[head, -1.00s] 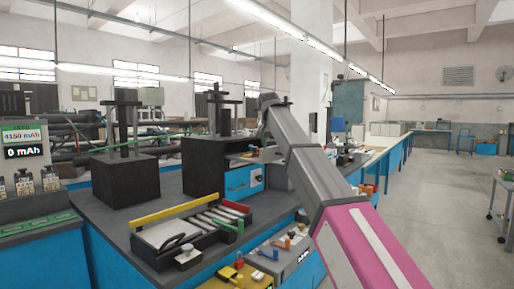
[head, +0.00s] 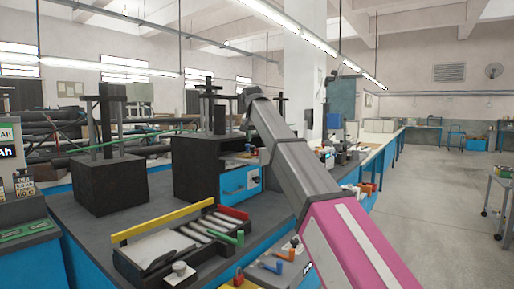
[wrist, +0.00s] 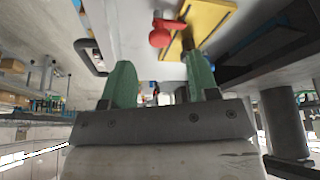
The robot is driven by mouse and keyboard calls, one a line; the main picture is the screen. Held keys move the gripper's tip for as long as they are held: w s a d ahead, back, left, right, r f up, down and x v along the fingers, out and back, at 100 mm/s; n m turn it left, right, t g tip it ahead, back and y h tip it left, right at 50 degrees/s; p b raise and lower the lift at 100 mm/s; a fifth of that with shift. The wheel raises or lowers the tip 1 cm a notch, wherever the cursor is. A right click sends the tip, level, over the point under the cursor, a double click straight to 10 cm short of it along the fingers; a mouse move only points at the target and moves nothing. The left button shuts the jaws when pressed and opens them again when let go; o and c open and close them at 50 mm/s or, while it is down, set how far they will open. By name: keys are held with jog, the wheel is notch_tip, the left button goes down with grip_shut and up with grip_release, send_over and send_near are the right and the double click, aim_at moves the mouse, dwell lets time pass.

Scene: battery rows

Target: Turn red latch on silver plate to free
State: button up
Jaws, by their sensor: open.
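A red latch (wrist: 161,35) with a rounded end shows at the top of the wrist view, ahead of my gripper (wrist: 161,84). It lies beside the edge of a yellow plate (wrist: 218,12), against a pale silver surface (wrist: 140,25); I cannot tell which of the two it is mounted on. My gripper's two green fingers are apart with nothing between them, and the latch is beyond the fingertips, not touched. In the head view my arm crosses the middle, and I cannot make out the gripper or the red latch there.
In the head view a tray with a yellow bar (head: 162,222) and a green handle (head: 238,238) lies on the bench. Blue (head: 275,267) and orange (head: 290,250) handles stand nearer my arm. Black blocks (head: 108,187) stand behind.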

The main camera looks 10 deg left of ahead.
jog(key=shift+x, duration=2.35)
jog(key=c, duration=0.9)
